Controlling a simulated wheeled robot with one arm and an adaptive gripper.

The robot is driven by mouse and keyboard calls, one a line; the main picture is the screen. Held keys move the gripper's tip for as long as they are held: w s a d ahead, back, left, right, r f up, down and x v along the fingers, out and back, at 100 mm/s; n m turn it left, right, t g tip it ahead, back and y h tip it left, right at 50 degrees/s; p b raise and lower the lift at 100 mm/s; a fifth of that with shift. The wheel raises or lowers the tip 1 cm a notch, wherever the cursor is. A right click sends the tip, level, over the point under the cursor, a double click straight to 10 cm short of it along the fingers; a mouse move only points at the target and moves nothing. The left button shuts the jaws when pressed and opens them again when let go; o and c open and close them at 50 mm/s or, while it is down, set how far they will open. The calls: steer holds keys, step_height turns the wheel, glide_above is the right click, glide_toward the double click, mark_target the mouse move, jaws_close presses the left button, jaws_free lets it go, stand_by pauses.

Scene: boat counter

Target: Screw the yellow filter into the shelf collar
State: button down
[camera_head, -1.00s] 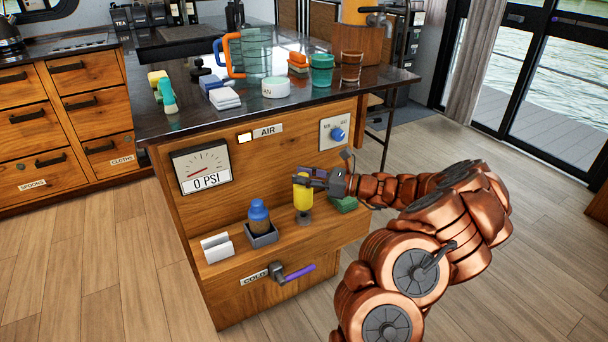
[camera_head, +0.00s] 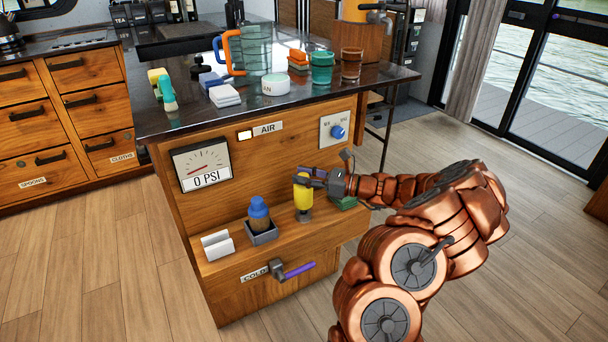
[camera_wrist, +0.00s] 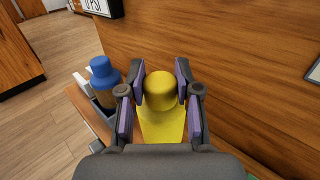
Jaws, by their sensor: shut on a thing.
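The yellow filter (camera_head: 303,195) stands upright on the wooden shelf (camera_head: 238,248), below the AIR sign. A grey collar (camera_head: 304,215) shows at its foot; how deep the filter sits in it cannot be told. My gripper (camera_head: 311,176) comes from the right and is shut on the upper part of the filter. In the wrist view the yellow filter (camera_wrist: 160,92) is between the two purple-padded fingers of my gripper (camera_wrist: 160,85). The filter's lower end is hidden there.
A blue-capped bottle (camera_head: 259,214) stands in a grey holder left of the filter. A green block (camera_head: 344,203) lies right, beneath my wrist. A purple-handled COLD tap (camera_head: 293,271) sticks out below. The gauge (camera_head: 203,167) reads 0 PSI.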

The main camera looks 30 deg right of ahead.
steer(key=shift+f, duration=1)
steer(key=c, duration=0.7)
jaws_free()
steer(key=v, duration=1.2)
